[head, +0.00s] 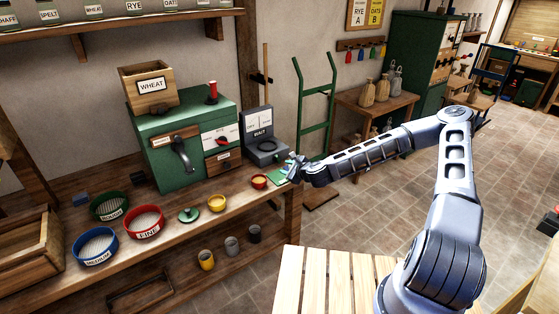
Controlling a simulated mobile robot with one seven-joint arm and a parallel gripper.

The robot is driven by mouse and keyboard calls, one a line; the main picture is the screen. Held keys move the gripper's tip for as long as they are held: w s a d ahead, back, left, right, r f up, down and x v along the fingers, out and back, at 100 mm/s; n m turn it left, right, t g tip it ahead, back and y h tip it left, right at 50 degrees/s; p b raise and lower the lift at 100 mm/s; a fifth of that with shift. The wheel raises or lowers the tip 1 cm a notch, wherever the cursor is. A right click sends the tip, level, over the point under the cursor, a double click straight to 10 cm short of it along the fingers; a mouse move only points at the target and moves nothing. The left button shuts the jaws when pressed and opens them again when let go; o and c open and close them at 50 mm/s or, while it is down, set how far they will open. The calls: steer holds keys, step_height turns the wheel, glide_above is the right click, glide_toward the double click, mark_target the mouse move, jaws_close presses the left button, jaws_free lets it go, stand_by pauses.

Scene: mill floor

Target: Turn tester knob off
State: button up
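A dark grey device (261,123) that looks like the tester stands on the workbench, right of the green machine. Its upright back has two pale panels and a strip that seems to read "WAIT", and a round dish sits on its base. I cannot make out a knob on it; part of its right front is close behind my gripper. My gripper (290,170) is at the bench's right end, just right of and in front of this device. Its fingers are too small to tell open from shut, or whether it touches anything.
A green machine (170,172) with a crank, a red-knobbed dial and a "WHEAT" hopper (151,86) stands left. A green hand truck (317,105) stands behind my gripper.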

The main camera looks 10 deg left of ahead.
mark_target(278, 159)
steer(key=w+m, duration=0.1)
steer(key=m+t, duration=0.1)
steer(key=m, duration=0.1)
steer(key=w+d+m+h, duration=0.1)
steer(key=m, duration=0.1)
steer(key=shift+w+r+t, duration=0.2)
steer(key=shift+w+t, duration=0.15)
steer(key=shift+t, duration=0.05)
steer(key=x, duration=1)
steer(key=shift+w+a+f, duration=0.1)
steer(key=shift+w+a, duration=0.05)
steer(key=shift+w, duration=0.15)
jaws_close()
